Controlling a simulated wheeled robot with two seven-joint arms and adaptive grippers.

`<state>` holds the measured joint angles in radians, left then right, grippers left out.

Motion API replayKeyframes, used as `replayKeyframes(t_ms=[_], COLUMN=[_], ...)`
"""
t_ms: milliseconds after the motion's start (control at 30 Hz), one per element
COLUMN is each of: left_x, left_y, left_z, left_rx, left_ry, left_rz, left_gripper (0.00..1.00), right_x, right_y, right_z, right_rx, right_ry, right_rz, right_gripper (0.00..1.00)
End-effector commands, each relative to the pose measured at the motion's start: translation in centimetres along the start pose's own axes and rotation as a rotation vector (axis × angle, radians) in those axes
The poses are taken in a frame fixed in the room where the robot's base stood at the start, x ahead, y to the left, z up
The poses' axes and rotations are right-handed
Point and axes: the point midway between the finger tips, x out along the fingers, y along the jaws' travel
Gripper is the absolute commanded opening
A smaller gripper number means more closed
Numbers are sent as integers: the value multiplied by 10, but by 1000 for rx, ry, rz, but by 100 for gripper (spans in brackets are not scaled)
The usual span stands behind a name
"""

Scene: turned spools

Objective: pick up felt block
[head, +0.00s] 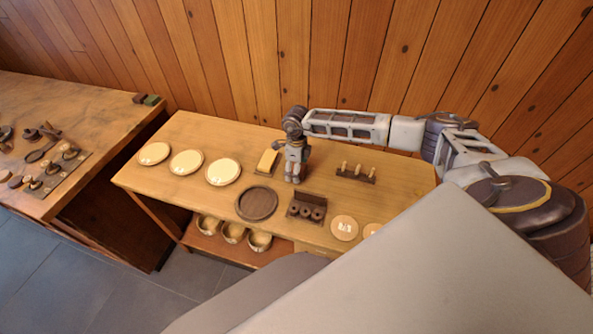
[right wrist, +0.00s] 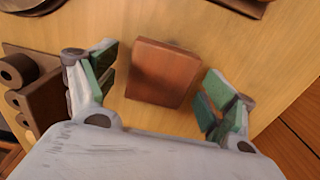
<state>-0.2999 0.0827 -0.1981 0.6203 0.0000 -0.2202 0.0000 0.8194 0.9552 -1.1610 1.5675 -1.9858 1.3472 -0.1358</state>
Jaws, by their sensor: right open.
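A reddish-brown block (right wrist: 162,72), which I take to be the felt block, sits on the wooden table between the open fingers of my right gripper (right wrist: 158,85) in the right wrist view. There is a gap on each side, and neither finger visibly touches it. In the head view my right gripper (head: 294,176) points down over the table and hides the block. My left gripper is not in view.
A dark spool rack (head: 306,209) and round dark tray (head: 256,203) lie in front of my right gripper. A yellow piece on a board (head: 267,161) is to its left, a pegged rack (head: 356,174) to its right. Pale plates (head: 187,162) line the table's left.

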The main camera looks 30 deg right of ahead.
Motion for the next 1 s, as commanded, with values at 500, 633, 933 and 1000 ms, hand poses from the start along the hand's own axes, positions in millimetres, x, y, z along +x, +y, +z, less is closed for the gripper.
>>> replayKeyframes(t_ms=[500, 633, 933, 1000], left_x=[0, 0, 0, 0], left_y=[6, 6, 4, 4], left_z=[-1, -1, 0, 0], left_rx=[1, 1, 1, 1], left_ry=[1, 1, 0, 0], left_rz=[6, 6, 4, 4], left_gripper=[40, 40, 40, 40], right_x=[4, 4, 4, 4], right_y=[0, 0, 0, 0], right_z=[0, 0, 0, 0], right_rx=[0, 0, 0, 0], right_ry=[0, 0, 0, 0], right_rz=[0, 0, 0, 0], right_gripper=[84, 71, 34, 34])
